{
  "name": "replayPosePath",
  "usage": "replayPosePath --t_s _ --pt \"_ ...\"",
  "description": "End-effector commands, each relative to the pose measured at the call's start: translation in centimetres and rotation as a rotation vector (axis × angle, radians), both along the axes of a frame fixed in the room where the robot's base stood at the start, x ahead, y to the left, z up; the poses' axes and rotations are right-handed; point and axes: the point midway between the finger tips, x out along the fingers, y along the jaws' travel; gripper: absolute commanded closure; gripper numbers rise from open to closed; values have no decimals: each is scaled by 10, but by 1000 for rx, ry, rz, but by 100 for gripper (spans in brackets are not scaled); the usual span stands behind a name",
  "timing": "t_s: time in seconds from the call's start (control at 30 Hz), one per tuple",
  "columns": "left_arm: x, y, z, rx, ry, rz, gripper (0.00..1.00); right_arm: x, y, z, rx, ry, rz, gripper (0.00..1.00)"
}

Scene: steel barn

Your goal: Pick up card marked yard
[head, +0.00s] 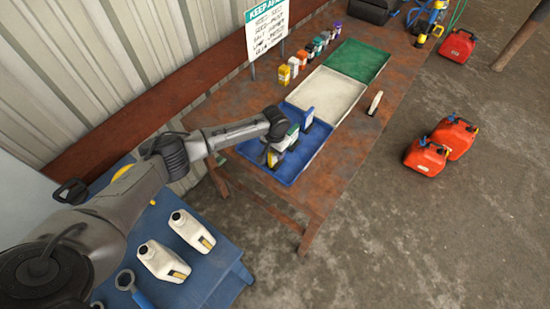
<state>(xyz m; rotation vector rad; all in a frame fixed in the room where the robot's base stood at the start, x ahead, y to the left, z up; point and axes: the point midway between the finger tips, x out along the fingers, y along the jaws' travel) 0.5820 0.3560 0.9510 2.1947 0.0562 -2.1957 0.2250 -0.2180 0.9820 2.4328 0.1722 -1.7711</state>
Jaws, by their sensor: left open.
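My left gripper (277,152) reaches in from the left over the blue tray (318,143) on the wooden table. It is open, close to a white and green upright item (288,138); I cannot tell whether they touch. A blue and white upright piece (307,118) stands in the same tray, just right of the gripper. A cream upright piece (374,103) stands on bare wood by the table's right edge. No marking reading "yard" is legible, so I cannot tell which piece is the card. The arm hides part of the tray. My right gripper is out of view.
Small coloured containers (303,59) line the back, near a sign (267,28). Red fuel cans (427,157) are on the floor.

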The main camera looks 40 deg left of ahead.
Motion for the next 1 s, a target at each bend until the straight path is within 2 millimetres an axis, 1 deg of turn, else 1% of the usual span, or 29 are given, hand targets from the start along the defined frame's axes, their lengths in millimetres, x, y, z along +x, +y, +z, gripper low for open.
replayPosePath --t_s 0.1,0.3,0.8,1.0 --pt "0 0 -4 0 1 0 53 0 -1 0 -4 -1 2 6" --pt "0 0 -4 0 1 0 53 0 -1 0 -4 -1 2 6" --pt "0 0 -4 0 0 0 100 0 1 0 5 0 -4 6" --pt "0 0 -3 0 0 0 100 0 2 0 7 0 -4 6"
